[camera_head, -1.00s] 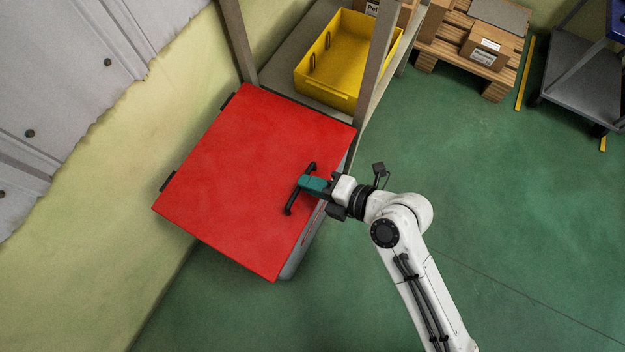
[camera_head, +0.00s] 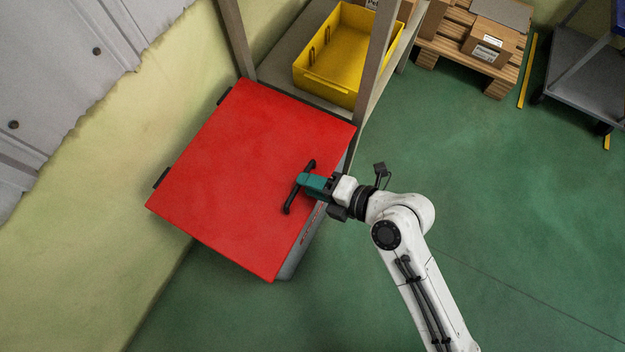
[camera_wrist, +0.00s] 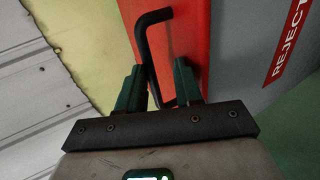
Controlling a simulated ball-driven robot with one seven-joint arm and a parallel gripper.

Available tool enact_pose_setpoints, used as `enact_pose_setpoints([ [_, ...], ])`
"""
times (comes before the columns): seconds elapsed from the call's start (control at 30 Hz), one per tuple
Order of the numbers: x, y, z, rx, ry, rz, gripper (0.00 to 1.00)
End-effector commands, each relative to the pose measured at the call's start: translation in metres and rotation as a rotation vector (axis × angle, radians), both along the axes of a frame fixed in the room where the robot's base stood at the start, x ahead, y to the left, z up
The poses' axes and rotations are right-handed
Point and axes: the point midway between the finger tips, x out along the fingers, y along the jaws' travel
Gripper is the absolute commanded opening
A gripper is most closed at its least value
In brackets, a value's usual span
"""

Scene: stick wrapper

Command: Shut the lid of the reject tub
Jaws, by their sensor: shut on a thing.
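The reject tub's red lid (camera_head: 240,180) lies over the tub, hinged along the wall side. The grey tub body (camera_head: 295,258) shows as a narrow strip under the lid's front edge. In the wrist view the red lid (camera_wrist: 188,30) meets the grey front (camera_wrist: 235,50), which bears a red REJECT label (camera_wrist: 290,45); I see no clear gap, but cannot tell if the lid is fully seated. My gripper (camera_head: 303,182) is shut on the black bar handle (camera_head: 289,203) near the lid's front edge. The handle also shows between the fingers in the wrist view (camera_wrist: 143,38).
A shelf post (camera_head: 375,75) and a shelf with a yellow bin (camera_head: 345,60) stand just behind the lid. A yellow wall (camera_head: 110,150) runs along the left. A pallet with boxes (camera_head: 490,45) and a cart (camera_head: 590,75) are at the back right. Green floor is clear at right.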

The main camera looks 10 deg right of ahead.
Motion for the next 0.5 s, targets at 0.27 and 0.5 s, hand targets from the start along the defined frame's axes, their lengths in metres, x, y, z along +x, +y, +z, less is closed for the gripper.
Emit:
enact_pose_setpoints([
  [0.27, -0.007, -0.007, -0.004, -0.009, 0.016, 0.001, 0.38],
  [0.5, -0.029, -0.035, 0.017, -0.006, 0.012, 0.0, 0.38],
])
